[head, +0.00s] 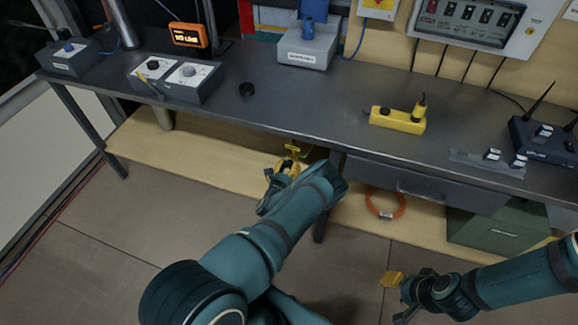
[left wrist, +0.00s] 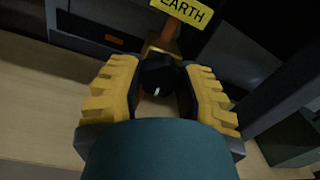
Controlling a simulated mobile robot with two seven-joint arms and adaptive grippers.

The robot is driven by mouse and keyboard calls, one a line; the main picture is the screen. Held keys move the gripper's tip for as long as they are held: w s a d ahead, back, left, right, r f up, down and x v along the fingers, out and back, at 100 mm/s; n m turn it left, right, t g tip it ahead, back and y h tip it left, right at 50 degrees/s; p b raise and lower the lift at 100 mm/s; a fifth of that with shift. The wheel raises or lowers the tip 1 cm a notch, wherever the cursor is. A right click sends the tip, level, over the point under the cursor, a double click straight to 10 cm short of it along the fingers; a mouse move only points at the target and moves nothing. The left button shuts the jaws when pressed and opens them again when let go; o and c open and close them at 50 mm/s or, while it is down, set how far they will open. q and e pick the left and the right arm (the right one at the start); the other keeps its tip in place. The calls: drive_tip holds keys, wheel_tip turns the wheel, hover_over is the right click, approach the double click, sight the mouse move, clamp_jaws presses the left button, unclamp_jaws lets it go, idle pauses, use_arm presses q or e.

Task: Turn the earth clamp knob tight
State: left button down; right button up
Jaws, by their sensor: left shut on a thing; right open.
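The earth clamp knob (left wrist: 158,76) is black and round with a short white mark, in the left wrist view. A yellow EARTH label (left wrist: 184,10) is just beyond it on the brass-coloured clamp (left wrist: 157,50). My left gripper (left wrist: 158,90) is shut on the knob, with a ridged yellow finger on each side of it. In the head view, my left gripper (head: 281,168) is under the workbench's front edge, and its own hand and arm hide the knob. My right gripper (head: 396,292) is open and empty at lower right, low over the floor.
The dark workbench (head: 320,115) carries a yellow device (head: 398,119), a grey box (head: 308,48) and a two-knob unit (head: 175,78). Below are a wooden shelf (head: 190,160), an orange cable coil (head: 385,203) and a green case (head: 495,233). A bench leg stands close to my left gripper.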

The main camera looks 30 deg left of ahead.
use_arm(q)
drive_tip(key=c, duration=0.5)
unclamp_jaws()
drive_tip(key=s, duration=0.4)
drive_tip(key=s+d, duration=0.1)
drive_tip(key=s, duration=0.2)
drive_tip(key=s+d, duration=0.1)
drive_tip(key=s, duration=0.3)
drive_tip(key=shift+s+d+f, duration=0.1)
drive_tip(key=shift+s+d, duration=0.1)
drive_tip(key=shift+s, duration=0.15)
